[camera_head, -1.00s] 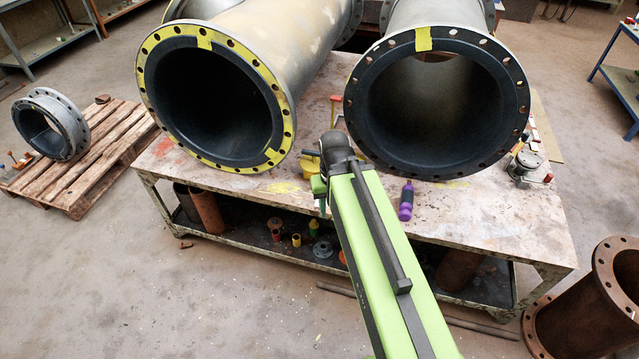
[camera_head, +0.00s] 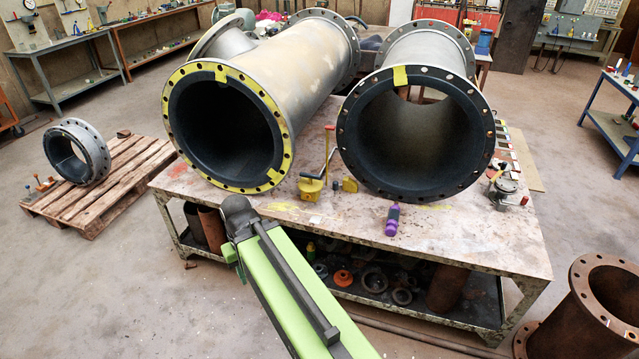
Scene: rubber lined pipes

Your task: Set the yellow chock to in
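Two yellow pieces stand on the worktable between the two large pipes, and I cannot tell for sure which is the chock. One yellow block (camera_head: 311,187) stands near the left pipe's flange, with a grey rod and red knob rising beside it. A smaller yellow block (camera_head: 349,185) stands by the lower left rim of the right pipe, apart from the first. My green arm reaches up from the bottom, and its dark end is at the table's front left edge, left of both blocks. My gripper's fingers are hidden behind that end.
The left pipe (camera_head: 290,60) has a yellow flange; the right pipe (camera_head: 427,45) has a dark one. A purple bottle (camera_head: 392,220) stands near the front edge of the worktable (camera_head: 470,235). A rusty pipe (camera_head: 565,320) is at lower right, a pallet (camera_head: 110,190) at left.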

